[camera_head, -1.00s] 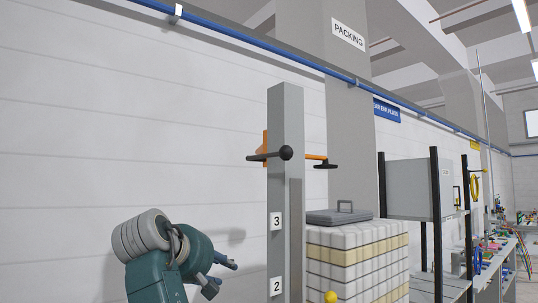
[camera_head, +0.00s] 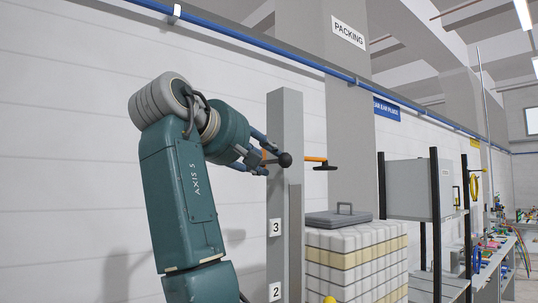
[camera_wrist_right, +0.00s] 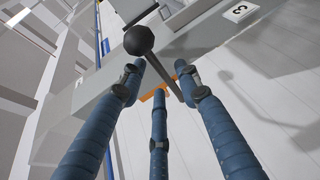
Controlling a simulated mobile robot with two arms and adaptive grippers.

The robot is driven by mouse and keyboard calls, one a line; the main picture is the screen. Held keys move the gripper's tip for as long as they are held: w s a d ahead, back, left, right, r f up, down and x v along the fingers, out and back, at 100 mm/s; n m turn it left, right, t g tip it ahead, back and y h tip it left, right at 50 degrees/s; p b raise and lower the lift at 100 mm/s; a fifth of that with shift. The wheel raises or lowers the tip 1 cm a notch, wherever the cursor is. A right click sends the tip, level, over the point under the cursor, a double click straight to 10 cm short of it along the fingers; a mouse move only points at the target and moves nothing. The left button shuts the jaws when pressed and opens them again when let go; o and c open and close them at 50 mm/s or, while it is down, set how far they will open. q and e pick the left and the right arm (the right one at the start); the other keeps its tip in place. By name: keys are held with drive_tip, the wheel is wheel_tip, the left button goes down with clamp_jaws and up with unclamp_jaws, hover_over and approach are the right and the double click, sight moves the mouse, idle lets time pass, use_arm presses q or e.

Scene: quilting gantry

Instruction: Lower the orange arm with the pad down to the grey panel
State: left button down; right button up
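The orange arm (camera_head: 311,158) sticks out to the right from a grey post (camera_head: 286,110), with a dark pad (camera_head: 325,167) at its end. The grey panel (camera_head: 336,218) lies below it on a white block stack and has a handle on top. A dark lever with a black ball knob (camera_head: 285,160) is on the post; the knob (camera_wrist_right: 139,41) also shows in the wrist view. My right gripper (camera_head: 262,155) is at the lever. Its blue fingers (camera_wrist_right: 158,73) are spread around the lever rod, not closed; contact is unclear. My left gripper is out of view.
The block stack (camera_head: 360,258) stands right of the post. A black-framed rack with a grey cabinet (camera_head: 408,190) is behind it to the right. The post carries number plates 3 (camera_head: 275,227) and 2 (camera_head: 275,291). A pale wall (camera_head: 60,150) runs behind.

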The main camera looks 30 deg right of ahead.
drive_tip(key=shift+p+x, duration=0.45)
drive_tip(key=shift+x, duration=1.1)
